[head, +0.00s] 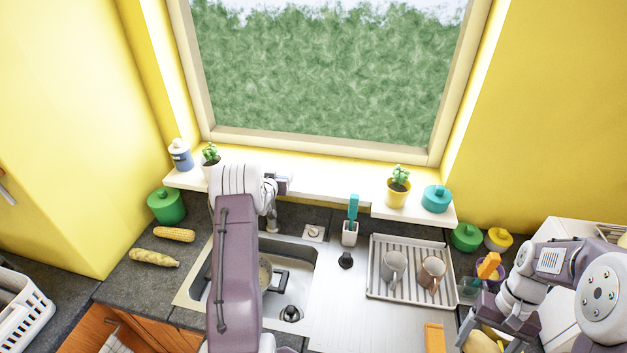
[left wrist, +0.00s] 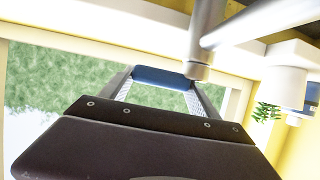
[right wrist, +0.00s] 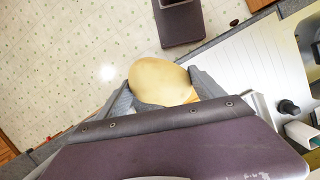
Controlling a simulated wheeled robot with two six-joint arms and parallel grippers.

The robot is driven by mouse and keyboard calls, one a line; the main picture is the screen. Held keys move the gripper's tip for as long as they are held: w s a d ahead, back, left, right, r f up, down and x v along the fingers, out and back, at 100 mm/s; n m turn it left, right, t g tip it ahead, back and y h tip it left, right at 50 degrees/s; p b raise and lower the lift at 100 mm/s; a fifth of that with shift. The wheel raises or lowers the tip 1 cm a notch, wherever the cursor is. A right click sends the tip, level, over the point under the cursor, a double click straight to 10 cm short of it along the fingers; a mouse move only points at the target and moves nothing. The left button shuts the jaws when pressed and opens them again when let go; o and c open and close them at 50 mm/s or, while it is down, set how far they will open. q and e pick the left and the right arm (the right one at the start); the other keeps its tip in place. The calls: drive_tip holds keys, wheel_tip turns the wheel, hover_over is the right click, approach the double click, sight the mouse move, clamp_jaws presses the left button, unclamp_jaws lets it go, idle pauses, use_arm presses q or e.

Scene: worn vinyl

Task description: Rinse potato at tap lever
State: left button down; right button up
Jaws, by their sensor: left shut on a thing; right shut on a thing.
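My left gripper (head: 280,183) is at the tap (head: 272,213) behind the sink. In the left wrist view its fingers (left wrist: 163,88) are shut on a blue bar, which looks like the tap lever (left wrist: 163,77); the metal tap (left wrist: 200,60) is right beside it. My right gripper (right wrist: 162,92) is shut on a yellowish potato (right wrist: 160,80), which bulges out past the fingers. In the head view the potato (head: 482,342) is at the lower right, partly cut off and overlapped by my right gripper. My left forearm hides part of the sink (head: 312,262).
A pan (head: 265,273) is in the sink, left of the drain (head: 291,313). A drying rack (head: 372,291) with two mugs (head: 393,267) stands to the right. A brush holder (head: 349,234) is between them. The steel drainboard (head: 345,310) is mostly clear.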

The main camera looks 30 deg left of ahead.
use_arm(q)
drive_tip(key=b, duration=0.1)
drive_tip(key=n+y+b, duration=0.1)
drive_tip(key=b, duration=0.1)
drive_tip(key=shift+w+f+g+y, duration=0.3)
drive_tip(key=shift+f, duration=0.05)
drive_tip(key=shift+a+r+n+g+y+b, duration=0.2)
drive_tip(key=shift+r+n+g+y+b, duration=0.15)
drive_tip(key=shift+n+y+b, duration=0.35)
use_arm(e)
wheel_tip(320, 180, down, 7)
drive_tip(key=shift+r, duration=0.2)
use_arm(q)
drive_tip(key=shift+w+r, duration=0.1)
drive_tip(key=shift+c, duration=0.8)
unclamp_jaws()
drive_tip(key=shift+h, duration=0.3)
